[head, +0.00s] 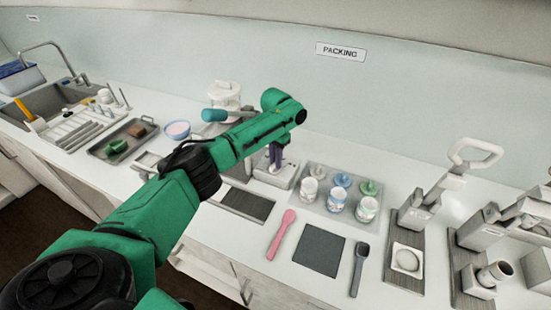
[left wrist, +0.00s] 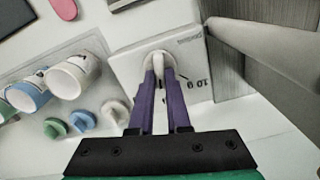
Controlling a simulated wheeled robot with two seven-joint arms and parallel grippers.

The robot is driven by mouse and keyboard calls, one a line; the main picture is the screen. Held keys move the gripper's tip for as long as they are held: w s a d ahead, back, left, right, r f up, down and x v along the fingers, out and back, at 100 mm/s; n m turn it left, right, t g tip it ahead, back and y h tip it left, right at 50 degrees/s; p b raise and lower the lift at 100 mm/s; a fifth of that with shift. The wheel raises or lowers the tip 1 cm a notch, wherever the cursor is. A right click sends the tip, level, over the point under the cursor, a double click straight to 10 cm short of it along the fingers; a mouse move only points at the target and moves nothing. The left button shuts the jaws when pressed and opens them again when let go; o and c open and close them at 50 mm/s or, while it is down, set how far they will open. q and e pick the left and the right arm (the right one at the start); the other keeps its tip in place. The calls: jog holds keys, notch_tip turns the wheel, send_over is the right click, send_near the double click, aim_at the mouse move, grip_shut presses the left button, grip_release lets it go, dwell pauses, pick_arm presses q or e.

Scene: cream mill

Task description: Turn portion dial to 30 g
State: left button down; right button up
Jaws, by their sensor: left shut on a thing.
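The portion dial (left wrist: 157,59) is a pale knob on a white block (left wrist: 127,61) in the left wrist view. The purple fingers of my left gripper (left wrist: 158,73) are shut on the dial from both sides. Dark lettering that looks like "10 g" is printed on the block beside the dial. Other marks are partly hidden, and I cannot tell the dial's setting. In the head view my left gripper (head: 276,155) points down at the white block (head: 268,178), and its fingers hide the dial. My right gripper is not in view.
A tray (head: 312,206) with several cups and coloured lids stands right of the block. A pink spatula (head: 280,235), a dark mat (head: 319,250) and a grey spoon (head: 359,268) lie in front. Press-like devices (head: 417,210) stand farther right. A bowl (head: 177,130) is at left.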

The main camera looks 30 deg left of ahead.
pick_arm(q)
jog(key=m, duration=0.3)
jog(key=shift+d+r+p, duration=0.1)
jog(key=shift+r+p, duration=0.05)
jog(key=shift+p, duration=0.25)
jog(key=shift+m, duration=1.7)
jog(key=shift+d, duration=0.1)
jog(key=c, duration=0.9)
grip_release()
notch_tip(320, 180, up, 14)
jog(key=b, duration=0.2)
jog(key=shift+s+r+b, duration=0.1)
jog(key=shift+r+b, duration=0.15)
jog(key=shift+b, duration=0.15)
